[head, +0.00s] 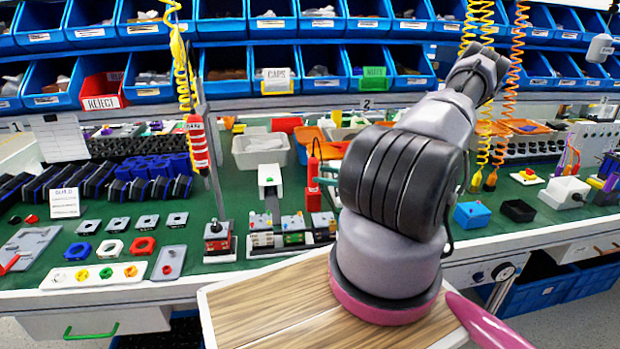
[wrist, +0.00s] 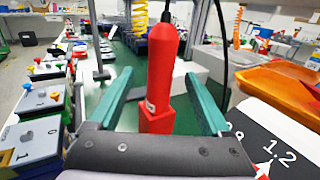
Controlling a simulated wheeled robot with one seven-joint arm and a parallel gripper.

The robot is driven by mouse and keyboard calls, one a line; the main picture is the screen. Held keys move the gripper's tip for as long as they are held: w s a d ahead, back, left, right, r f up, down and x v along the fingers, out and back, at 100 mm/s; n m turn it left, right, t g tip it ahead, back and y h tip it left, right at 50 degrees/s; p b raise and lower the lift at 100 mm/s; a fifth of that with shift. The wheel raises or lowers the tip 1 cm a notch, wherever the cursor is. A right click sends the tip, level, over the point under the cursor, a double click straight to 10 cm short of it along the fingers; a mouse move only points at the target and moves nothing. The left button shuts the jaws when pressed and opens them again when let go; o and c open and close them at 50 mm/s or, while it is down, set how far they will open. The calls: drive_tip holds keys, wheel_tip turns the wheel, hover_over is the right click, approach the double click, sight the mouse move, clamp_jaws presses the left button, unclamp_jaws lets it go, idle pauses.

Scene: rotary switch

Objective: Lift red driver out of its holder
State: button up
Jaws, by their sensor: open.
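The red driver (head: 314,166) stands upright above the green bench in the head view, with a dark cable leaving its top. In the wrist view the red driver (wrist: 165,58) is between my two teal fingers. Its lower end meets a red square block (wrist: 157,121), which looks like its holder; what is under the block is hidden by my gripper body. My gripper (wrist: 158,74) is open, one finger on each side of the driver, with gaps visible. In the head view only a bit of a teal finger (head: 326,181) shows beside the driver.
Another red tool (head: 197,143) hangs from a yellow coiled cord on the left. Small switch units (head: 293,230) stand just in front of the driver. A white bin (head: 260,151) is behind. In the wrist view, an orange tray (wrist: 284,88) is close on the right, grey switch boxes (wrist: 38,128) on the left.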

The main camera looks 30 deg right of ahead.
drive_tip(key=x, duration=0.7)
drive_tip(key=shift+w, duration=0.15)
drive_tip(key=shift+a, duration=0.1)
clamp_jaws()
